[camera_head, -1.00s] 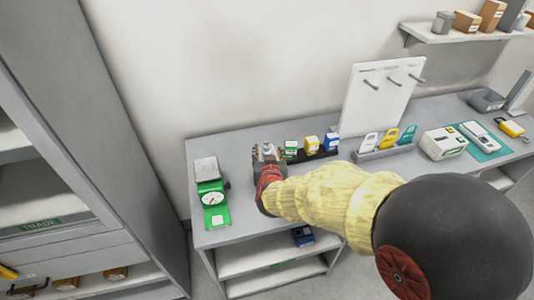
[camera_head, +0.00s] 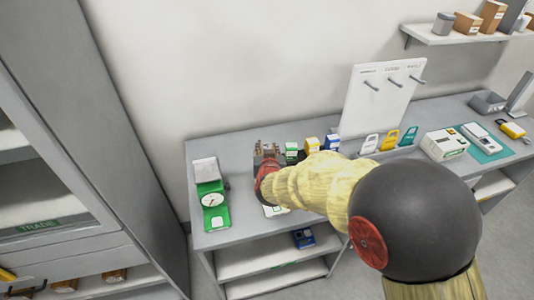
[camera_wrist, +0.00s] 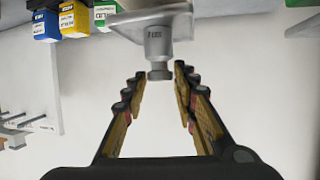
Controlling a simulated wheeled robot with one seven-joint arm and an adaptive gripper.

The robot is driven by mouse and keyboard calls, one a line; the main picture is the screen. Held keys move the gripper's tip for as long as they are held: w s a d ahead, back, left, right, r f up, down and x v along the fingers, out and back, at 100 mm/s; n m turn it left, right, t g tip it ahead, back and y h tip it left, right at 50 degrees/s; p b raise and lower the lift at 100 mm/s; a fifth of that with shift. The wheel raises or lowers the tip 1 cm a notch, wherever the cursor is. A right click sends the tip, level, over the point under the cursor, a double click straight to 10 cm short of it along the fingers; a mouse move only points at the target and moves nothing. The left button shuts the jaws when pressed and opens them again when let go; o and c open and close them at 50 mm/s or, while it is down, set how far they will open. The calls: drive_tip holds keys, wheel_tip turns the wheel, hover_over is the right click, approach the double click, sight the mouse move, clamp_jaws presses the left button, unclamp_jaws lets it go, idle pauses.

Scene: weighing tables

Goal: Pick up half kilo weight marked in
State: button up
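A grey metal weight (camera_wrist: 152,30) with a round knob and small, unreadable lettering shows at the top middle of the wrist view. Its knob lies between the fingertips of my gripper (camera_wrist: 160,75), with a gap on each side. The fingers are spread and do not appear to grip it. In the head view my gripper (camera_head: 267,152) is over the near table, between the green scale and the coloured blocks; the weight cannot be made out clearly there.
A green dial scale (camera_head: 214,205) stands left of my gripper. Green (camera_head: 291,150), yellow (camera_head: 312,145) and blue (camera_head: 332,142) blocks stand close on its right. A white pegboard (camera_head: 382,98) rises behind them. A blue item (camera_head: 303,238) lies on the shelf below.

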drive_tip(key=c, duration=0.6)
clamp_jaws()
